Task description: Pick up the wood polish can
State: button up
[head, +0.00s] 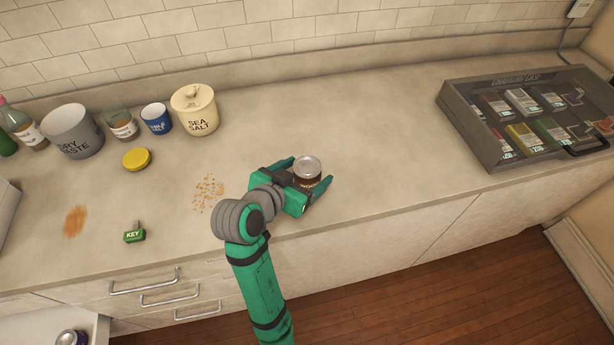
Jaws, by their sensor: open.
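The wood polish can (307,168) is a small dark brown can with a silver lid, upright on the counter. Only part of its label shows, as my gripper hides its lower front. My gripper (307,173) is open, with one green finger on the left of the can and the other on the right. The can stands between the fingers. I cannot tell whether either finger touches it.
A sea salt jar (195,112), a blue cup (156,119) and a grey dry waste tub (72,133) stand at the back left. A yellow lid (136,159), crumbs (208,192) and a green key tag (134,233) lie left. A grey case (487,153) sits right.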

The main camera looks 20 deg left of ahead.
jog(key=shift+x, duration=2.8)
jog(key=shift+a+f, duration=0.2)
jog(key=c, duration=1.4)
